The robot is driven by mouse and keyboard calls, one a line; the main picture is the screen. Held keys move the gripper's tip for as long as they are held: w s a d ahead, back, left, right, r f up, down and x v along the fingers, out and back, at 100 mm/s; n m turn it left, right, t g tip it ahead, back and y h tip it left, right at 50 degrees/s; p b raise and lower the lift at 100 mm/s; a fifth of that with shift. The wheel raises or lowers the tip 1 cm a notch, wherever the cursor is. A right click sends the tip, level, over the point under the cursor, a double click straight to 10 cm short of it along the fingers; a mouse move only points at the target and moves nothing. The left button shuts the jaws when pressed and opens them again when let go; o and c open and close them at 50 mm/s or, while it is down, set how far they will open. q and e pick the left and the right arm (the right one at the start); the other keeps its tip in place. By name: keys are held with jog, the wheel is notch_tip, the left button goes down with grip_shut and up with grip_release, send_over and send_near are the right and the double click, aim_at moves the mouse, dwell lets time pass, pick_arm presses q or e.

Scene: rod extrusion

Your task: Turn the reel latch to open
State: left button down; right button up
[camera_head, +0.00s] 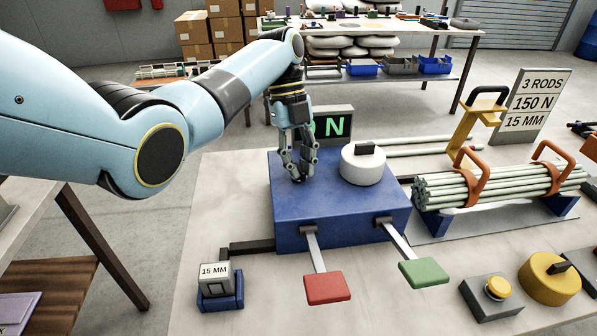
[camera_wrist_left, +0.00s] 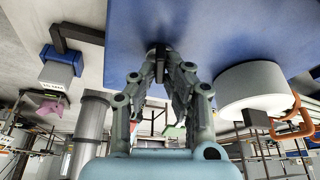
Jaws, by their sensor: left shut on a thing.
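A blue machine box (camera_head: 330,213) stands on the pale table, with a white round reel (camera_head: 363,167) with a black tab on its top. My left gripper (camera_head: 299,176) points down at the left part of the box's top. In the left wrist view its fingertips (camera_wrist_left: 160,68) are closed around a small dark latch piece (camera_wrist_left: 158,55) standing out of the blue surface. In the head view the fingers hide most of this piece, so how far it is turned cannot be told. The reel also shows in the left wrist view (camera_wrist_left: 250,88). My right gripper is not seen.
Red (camera_head: 327,288) and green (camera_head: 424,272) paddles stick out in front of the box. A 15 MM block (camera_head: 216,279) stands at left, a rod bundle (camera_head: 490,188) with orange clamps at right. A yellow knob (camera_head: 549,278) and button (camera_head: 497,288) are at front right.

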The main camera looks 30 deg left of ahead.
pick_arm(q)
jog(key=shift+s+f, duration=0.2)
jog(key=shift+m+g+y, duration=0.3)
jog(key=shift+m, duration=0.7)
jog(key=shift+d+m+b, duration=0.1)
jog(key=shift+m+b, duration=0.2)
jog(key=shift+b, duration=0.05)
jog(key=c, duration=1.8)
grip_release()
jog(key=shift+m, duration=0.3)
jog(key=o, duration=0.5)
jog(key=shift+o, duration=0.2)
jog(key=shift+w+r, duration=0.1)
